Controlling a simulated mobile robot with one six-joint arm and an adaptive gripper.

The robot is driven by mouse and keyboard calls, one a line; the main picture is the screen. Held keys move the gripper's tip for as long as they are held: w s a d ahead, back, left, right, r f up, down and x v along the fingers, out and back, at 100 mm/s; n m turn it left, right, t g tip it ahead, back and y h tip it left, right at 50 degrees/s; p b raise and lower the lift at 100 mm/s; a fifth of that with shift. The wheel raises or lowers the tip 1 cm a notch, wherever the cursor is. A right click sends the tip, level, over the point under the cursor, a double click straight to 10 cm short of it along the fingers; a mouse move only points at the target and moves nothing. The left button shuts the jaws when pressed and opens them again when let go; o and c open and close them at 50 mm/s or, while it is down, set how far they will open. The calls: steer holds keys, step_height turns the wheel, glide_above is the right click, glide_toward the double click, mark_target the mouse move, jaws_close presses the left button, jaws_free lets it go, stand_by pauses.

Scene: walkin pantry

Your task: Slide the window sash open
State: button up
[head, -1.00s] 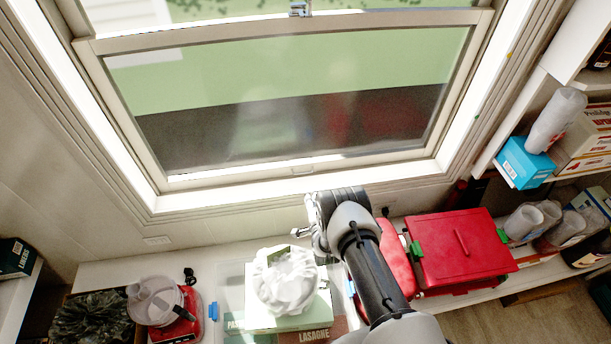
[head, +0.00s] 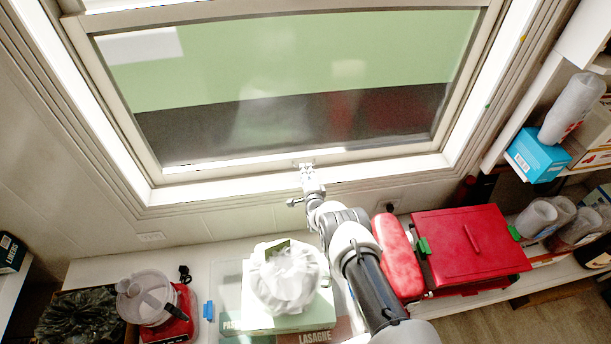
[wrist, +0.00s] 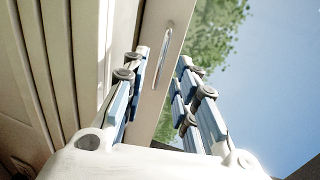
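The window sash (head: 117,100) is a pale frame around a large glass pane in the head view. Its bottom rail sits close above the sill, and it looks shut or nearly so. My gripper (head: 307,168) reaches up to the middle of that rail. In the wrist view my gripper (wrist: 163,62) is open, its blue-padded fingers apart. A slim silver handle (wrist: 166,50) on the sash rail shows between and just beyond the fingertips. I cannot tell whether a finger touches it. In the head view my gripper hides the handle.
Below the window a white counter holds a blender (head: 150,300), a white bag (head: 285,275) on boxes, and a red case (head: 470,250) beside my arm. Shelves with a blue box (head: 537,155) stand right. The space before the glass is clear.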

steer(key=shift+b+x, duration=0.9)
steer(key=shift+x, duration=0.5)
steer(key=shift+c, duration=0.2)
jaws_close()
steer(key=shift+r, duration=0.1)
